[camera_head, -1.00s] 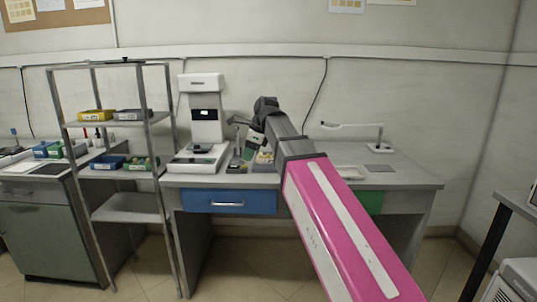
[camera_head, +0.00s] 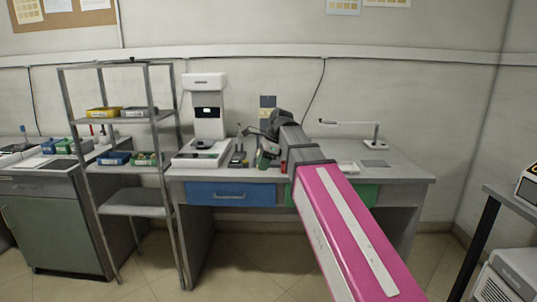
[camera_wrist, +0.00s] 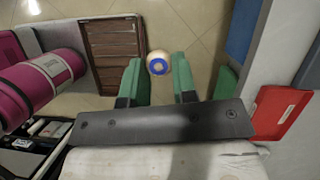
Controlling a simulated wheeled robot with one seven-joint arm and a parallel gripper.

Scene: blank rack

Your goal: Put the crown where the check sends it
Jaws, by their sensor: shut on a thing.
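In the head view my gripper (camera_head: 266,155) is small and dark over the back of the bench, right of the white machine. The crown cannot be made out there.
The bench (camera_head: 405,170) has a blue drawer (camera_head: 230,195) and a green drawer (camera_head: 361,196). A metal rack (camera_head: 135,210) at left holds yellow, grey, blue and green bins. A lamp (camera_head: 350,124) stands at right.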

